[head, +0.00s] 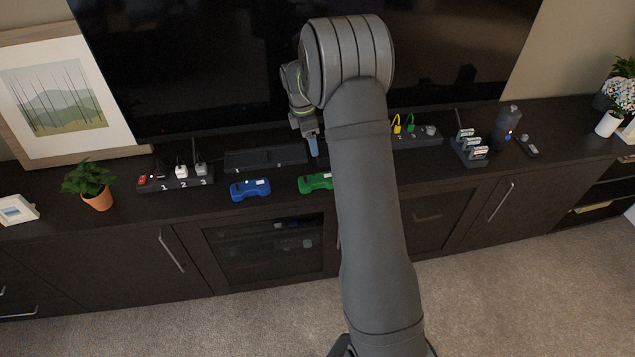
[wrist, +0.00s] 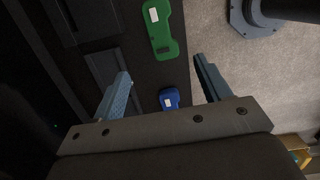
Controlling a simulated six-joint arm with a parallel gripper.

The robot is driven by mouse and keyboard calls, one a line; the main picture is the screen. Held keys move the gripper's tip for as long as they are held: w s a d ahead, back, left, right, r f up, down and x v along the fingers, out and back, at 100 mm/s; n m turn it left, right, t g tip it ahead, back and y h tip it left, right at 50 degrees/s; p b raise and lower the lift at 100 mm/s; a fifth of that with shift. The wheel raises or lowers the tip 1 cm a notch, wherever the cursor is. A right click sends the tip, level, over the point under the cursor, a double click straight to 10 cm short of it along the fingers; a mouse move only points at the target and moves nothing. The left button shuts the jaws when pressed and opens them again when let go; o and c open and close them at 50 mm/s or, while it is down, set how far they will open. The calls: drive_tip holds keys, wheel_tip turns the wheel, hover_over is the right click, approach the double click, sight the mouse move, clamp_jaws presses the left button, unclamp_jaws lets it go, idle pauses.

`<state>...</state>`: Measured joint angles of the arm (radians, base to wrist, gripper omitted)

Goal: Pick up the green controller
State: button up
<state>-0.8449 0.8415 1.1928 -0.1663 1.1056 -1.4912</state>
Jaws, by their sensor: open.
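The green controller (head: 315,182) lies on the dark cabinet top near its front edge. My arm hides its right part in the head view. In the wrist view the green controller (wrist: 163,38), with a white label, is at the top, beyond my fingertips and cut by the frame edge. My gripper (head: 313,150) is above the cabinet, behind the green controller in the head view. In the wrist view my gripper (wrist: 163,67) is open, with its two blue-grey fingers wide apart and nothing held between them.
A blue controller (head: 250,189) lies left of the green one; in the wrist view the blue controller (wrist: 170,98) shows between my fingers, lower down. A soundbar-like black box (head: 265,158) and power strips (head: 177,181) stand behind. A plant (head: 98,200) stands left, the TV (head: 200,70) behind.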

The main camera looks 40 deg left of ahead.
hover_over(317, 178)
drive_tip(key=f, duration=0.7)
drive_tip(key=s+f, duration=0.1)
drive_tip(key=f, duration=0.3)
drive_tip(key=shift+d+f, duration=0.15)
drive_tip(key=shift+f, duration=0.1)
drive_tip(key=shift+w+f, duration=0.2)
drive_tip(key=shift+f, duration=1.25)
drive_tip(key=shift+w+f, duration=0.15)
drive_tip(key=shift+f, duration=1.25)
drive_tip(key=c, duration=1.2)
